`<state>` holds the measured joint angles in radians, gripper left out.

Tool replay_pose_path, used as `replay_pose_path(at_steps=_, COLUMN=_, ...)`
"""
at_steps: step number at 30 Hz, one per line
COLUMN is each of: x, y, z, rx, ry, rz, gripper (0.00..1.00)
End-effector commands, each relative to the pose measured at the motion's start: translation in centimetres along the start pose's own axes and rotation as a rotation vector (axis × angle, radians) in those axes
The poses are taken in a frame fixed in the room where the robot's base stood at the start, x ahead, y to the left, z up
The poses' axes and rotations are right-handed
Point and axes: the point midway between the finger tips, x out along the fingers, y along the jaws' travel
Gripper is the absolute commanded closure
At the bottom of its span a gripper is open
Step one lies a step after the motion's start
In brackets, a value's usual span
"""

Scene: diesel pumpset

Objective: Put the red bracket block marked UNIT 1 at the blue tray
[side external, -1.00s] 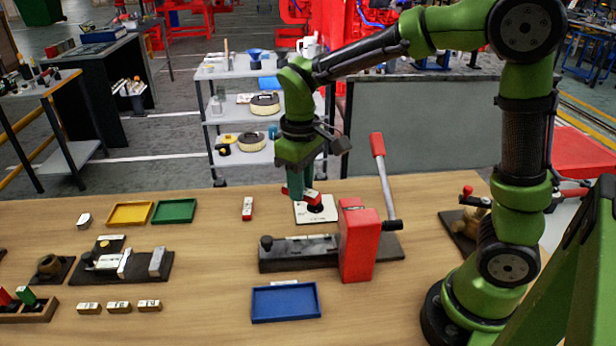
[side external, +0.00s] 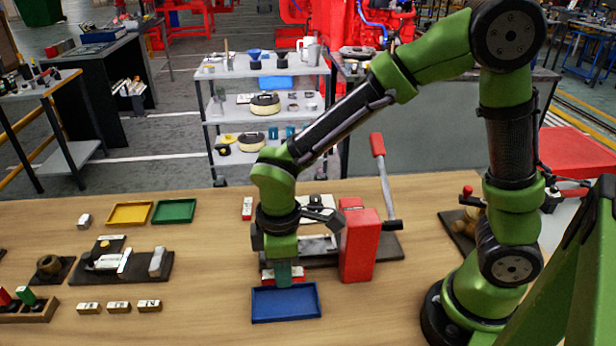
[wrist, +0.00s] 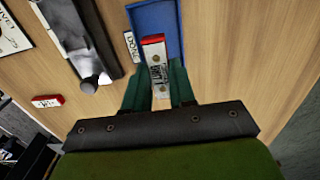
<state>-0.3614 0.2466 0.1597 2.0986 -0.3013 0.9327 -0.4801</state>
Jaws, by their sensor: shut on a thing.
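My gripper (side external: 284,274) is low at the back edge of the blue tray (side external: 287,304). It is shut on a red block with a white labelled face (side external: 268,275), part of which shows on either side of the fingers. In the wrist view the held block (wrist: 155,55) lies between the green fingers (wrist: 157,88), its lettering starting with "UNIT" but partly hidden. Its red far end overlaps the blue tray (wrist: 175,30) in that view. I cannot tell whether the block touches the tray.
A red lever press (side external: 358,245) on a dark base stands right of my gripper, its handle raised. Another red-and-white block (side external: 247,207) lies behind. Yellow (side external: 130,214) and green (side external: 174,211) trays are at the back left.

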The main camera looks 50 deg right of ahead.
Motion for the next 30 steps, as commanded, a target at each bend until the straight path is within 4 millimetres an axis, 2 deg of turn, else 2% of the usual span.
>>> replay_pose_path(at_steps=18, x=6.2, y=0.0, z=0.0, rx=0.002, ry=-0.002, rz=-0.001, gripper=1.00)
replay_pose_path(at_steps=30, x=7.0, y=0.0, z=0.0, rx=0.002, ry=0.000, rz=0.000, gripper=1.00)
